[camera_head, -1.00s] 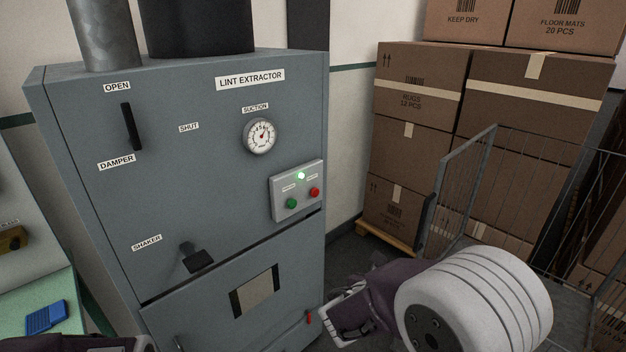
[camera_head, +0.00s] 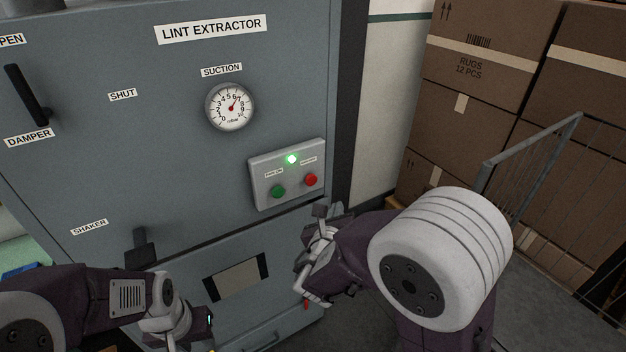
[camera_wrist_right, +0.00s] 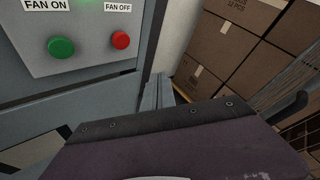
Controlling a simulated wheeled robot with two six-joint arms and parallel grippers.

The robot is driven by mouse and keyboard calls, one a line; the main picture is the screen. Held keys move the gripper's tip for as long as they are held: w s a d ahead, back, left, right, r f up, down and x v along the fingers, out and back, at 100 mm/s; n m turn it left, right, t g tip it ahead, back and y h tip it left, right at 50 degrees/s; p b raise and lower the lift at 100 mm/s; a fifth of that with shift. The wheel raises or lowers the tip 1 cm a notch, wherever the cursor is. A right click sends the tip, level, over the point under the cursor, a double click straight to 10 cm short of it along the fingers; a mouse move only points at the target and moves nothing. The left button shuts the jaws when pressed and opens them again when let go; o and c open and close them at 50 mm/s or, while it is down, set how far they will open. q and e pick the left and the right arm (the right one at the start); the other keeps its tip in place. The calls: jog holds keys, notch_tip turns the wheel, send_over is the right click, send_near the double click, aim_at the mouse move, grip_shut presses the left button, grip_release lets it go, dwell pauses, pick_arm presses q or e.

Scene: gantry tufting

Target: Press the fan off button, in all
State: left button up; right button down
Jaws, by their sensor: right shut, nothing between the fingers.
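The red fan off button (camera_head: 311,180) sits on the right of a grey control box on the lint extractor's front. It also shows in the right wrist view (camera_wrist_right: 121,40), under a FAN OFF label. The green fan on button (camera_head: 278,191) is to its left, and a green lamp (camera_head: 292,159) glows above them. My right gripper (camera_head: 320,213) is shut and empty, just below the control box and apart from the red button. My left gripper (camera_head: 205,322) is low at the left; its fingers are not clear enough to tell open from shut.
The lint extractor (camera_head: 110,190) fills the left and middle, with a suction gauge (camera_head: 230,106), a damper handle (camera_head: 27,95) and a shaker handle (camera_head: 141,247). Stacked cardboard boxes (camera_head: 470,100) and a wire cage (camera_head: 535,140) stand to the right.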

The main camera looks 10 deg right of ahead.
aim_at(311, 180)
jog(key=w+a+p, duration=0.1)
jog(key=w+a, duration=0.1)
jog(key=w, duration=0.6)
jog(key=shift+w+a+p, duration=0.2)
jog(key=shift+a+p, duration=0.15)
dwell(2.0)
jog(key=shift+w+a+f, duration=0.1)
jog(key=shift+w+a, duration=0.05)
jog(key=shift+w, duration=0.25)
jog(key=shift+w+a, duration=0.2)
jog(key=shift+w, duration=0.25)
dwell(0.6)
dwell(0.3)
jog(key=shift+s+d, duration=0.3)
jog(key=shift+s, duration=0.55)
